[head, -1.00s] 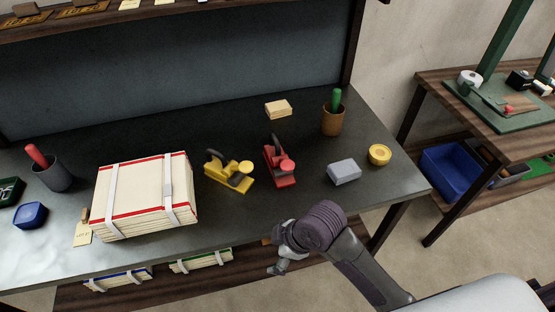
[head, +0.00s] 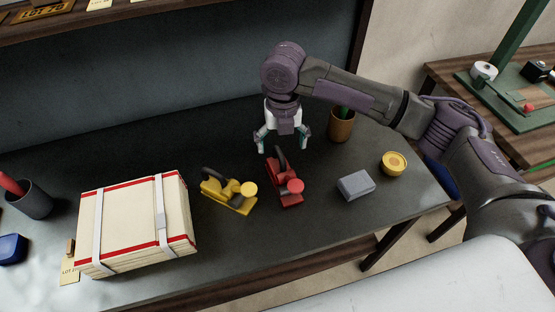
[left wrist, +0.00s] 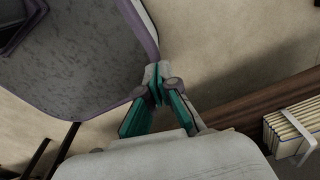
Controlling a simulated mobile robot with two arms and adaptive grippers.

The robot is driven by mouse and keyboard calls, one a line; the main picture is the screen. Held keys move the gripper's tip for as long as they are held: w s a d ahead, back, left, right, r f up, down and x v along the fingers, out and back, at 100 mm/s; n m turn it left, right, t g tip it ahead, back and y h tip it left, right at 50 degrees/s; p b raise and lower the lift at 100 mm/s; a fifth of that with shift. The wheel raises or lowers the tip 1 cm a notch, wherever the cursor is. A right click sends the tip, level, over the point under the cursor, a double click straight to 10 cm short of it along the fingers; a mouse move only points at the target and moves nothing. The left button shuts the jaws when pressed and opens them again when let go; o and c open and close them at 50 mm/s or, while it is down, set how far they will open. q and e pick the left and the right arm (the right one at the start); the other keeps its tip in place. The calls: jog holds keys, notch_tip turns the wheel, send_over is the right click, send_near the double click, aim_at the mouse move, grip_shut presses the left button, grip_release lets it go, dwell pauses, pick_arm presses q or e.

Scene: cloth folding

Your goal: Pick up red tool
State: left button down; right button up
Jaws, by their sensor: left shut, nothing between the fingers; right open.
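The red tool (head: 285,182), a hand plane with a dark handle and a round red knob, lies on the dark workbench (head: 240,235). My right gripper (head: 282,148) points down just behind the red tool in the head view, its fingers spread with nothing seen held. It looks close to the tool's dark handle; I cannot tell whether they touch. My left gripper (left wrist: 158,105) shows in the left wrist view, shut and empty, away from the red tool. It is not in the head view.
A yellow plane (head: 229,191) lies left of the red tool, and a strapped stack (head: 130,225) lies farther left. A grey block (head: 356,185), a yellow round object (head: 394,163) and a brown cup (head: 341,125) stand to the right. The bench front is clear.

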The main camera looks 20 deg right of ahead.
aim_at(282, 160)
jog(key=shift+w+d+f, duration=0.2)
jog(key=shift+w+f, duration=0.65)
jog(key=shift+f, duration=0.15)
jog(key=f, duration=0.1)
jog(key=s+f, duration=0.1)
jog(key=shift+s+f+p, duration=0.15)
jog(key=shift+f+p, duration=0.25)
notch_tip(282, 160, down, 3)
jog(key=shift+f, duration=0.1)
jog(key=shift+w+f, duration=0.2)
jog(key=f, duration=0.1)
jog(key=f+p, duration=0.1)
jog(key=f, duration=0.2)
jog(key=shift+s+d+f+p, duration=0.1)
jog(key=shift+s+f+p, duration=0.05)
jog(key=shift+s+p, duration=0.2)
jog(key=shift+w+f, duration=0.1)
jog(key=shift+f, duration=0.25)
jog(key=shift+c, duration=0.4)
jog(key=c, duration=0.6)
grip_shut()
pick_arm(q)
notch_tip(282, 160, up, 2)
jog(key=shift+w+a+r, duration=0.1)
jog(key=shift+r, duration=0.1)
pick_arm(e)
jog(key=shift+r, duration=0.15)
